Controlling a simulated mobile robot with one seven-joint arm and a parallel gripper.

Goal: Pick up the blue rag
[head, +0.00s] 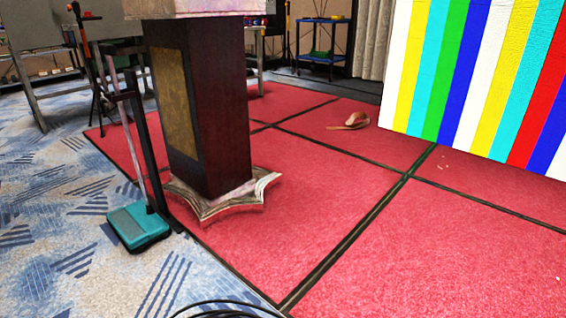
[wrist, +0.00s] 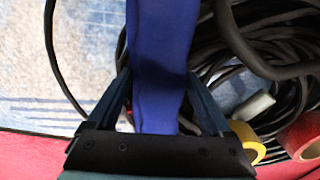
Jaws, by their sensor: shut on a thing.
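The blue rag (wrist: 162,60) hangs as a long strip through the middle of the wrist view. My gripper (wrist: 160,85) is shut on it, with one dark finger on each side of the cloth. The rag's far end runs out of the top of that view. Neither my gripper nor the rag shows in the head view.
Black cables (wrist: 265,60) lie coiled beyond the rag, with a yellow tape roll (wrist: 248,140) and a red roll (wrist: 302,138) beside them. In the head view, a dark lectern (head: 205,110) and a teal-based stand (head: 138,226) are left. Red carpet (head: 300,210) is mostly clear.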

